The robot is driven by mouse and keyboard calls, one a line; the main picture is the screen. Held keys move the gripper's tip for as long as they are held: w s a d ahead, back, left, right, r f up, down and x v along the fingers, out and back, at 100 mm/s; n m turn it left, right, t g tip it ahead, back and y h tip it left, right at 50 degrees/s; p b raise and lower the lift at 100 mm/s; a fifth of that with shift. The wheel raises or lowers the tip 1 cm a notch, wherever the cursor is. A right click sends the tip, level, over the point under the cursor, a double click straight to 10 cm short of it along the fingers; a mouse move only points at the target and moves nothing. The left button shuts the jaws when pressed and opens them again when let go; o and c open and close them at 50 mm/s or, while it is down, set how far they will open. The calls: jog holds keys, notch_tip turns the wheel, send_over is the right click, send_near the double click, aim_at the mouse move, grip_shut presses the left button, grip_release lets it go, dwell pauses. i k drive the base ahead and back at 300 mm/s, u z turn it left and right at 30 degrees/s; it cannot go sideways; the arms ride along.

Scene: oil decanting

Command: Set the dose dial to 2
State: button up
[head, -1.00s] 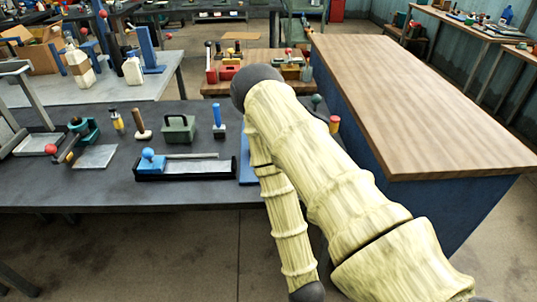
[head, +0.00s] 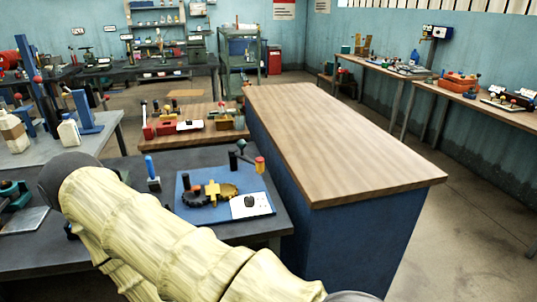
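No dial that I can tell for sure as the dose dial shows. A white plate (head: 251,205) with a small dark knob lies at the front right of a blue board on the dark bench; its markings are too small to read. Several white plates with dark and red knobs (head: 503,104) sit on the right-hand wall bench, also unreadable. My arm crosses the lower left of the head view, over the dark bench. My gripper does not show.
A wood-topped blue counter (head: 340,140) fills the middle right. A blue-handled tool (head: 152,174) stands by the board. Floor (head: 440,225) is clear between counter and wall benches.

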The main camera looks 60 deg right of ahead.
aim_at(249, 200)
jog(key=k, duration=0.45)
jog(key=z, duration=1.5)
jog(key=i, duration=0.25)
jog(key=z, duration=0.1)
